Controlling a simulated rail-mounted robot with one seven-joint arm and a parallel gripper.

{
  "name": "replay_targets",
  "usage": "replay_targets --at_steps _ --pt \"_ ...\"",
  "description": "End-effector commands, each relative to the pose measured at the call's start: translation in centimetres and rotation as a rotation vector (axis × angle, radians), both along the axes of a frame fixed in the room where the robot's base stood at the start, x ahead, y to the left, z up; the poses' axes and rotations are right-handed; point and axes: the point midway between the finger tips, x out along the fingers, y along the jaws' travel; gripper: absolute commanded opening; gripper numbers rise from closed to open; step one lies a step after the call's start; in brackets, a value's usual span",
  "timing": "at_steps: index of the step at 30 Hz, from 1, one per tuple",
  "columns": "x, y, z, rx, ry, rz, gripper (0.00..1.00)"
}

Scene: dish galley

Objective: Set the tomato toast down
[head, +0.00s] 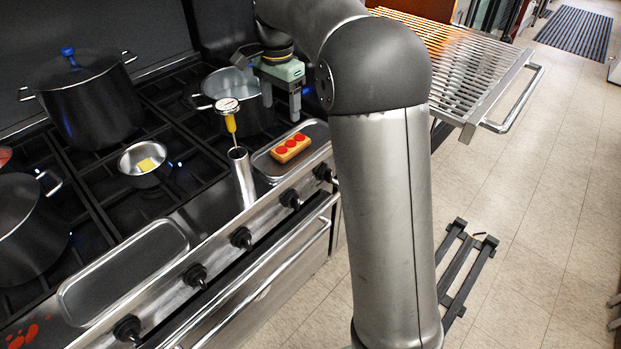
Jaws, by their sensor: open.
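The tomato toast (290,148) is a piece of bread with red tomato slices on top. It lies flat on a shallow metal tray (266,168) at the front edge of the stove, in the head view. My gripper (281,103) is above and behind the toast, apart from it, with its fingers pointing down. It is open with nothing between its fingers. My arm hides part of the area to the right of the tray.
A small pan (146,161) with a yellow piece and an empty tray (124,270) are further left. A grill rack (455,65) is at the back right.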

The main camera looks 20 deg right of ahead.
Motion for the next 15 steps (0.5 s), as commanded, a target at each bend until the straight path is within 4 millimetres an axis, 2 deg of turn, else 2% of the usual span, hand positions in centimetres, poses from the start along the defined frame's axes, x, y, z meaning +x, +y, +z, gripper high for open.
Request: replay_targets --at_steps 2,5,8,12,15 --pt "-1.3 0.1 0.1 -0.001 -0.002 0.041 0.69" --pt "-4.9 0.1 0.0 -0.004 -0.006 0.168 0.69" --pt "-10.7 0.1 -0.9 -0.006 -0.011 0.361 0.69" --pt "-19.7 0.0 -3.8 -0.008 -0.022 0.649 0.69" --pt "-25.3 -0.2 -6.3 -0.008 -0.027 0.823 0.69"
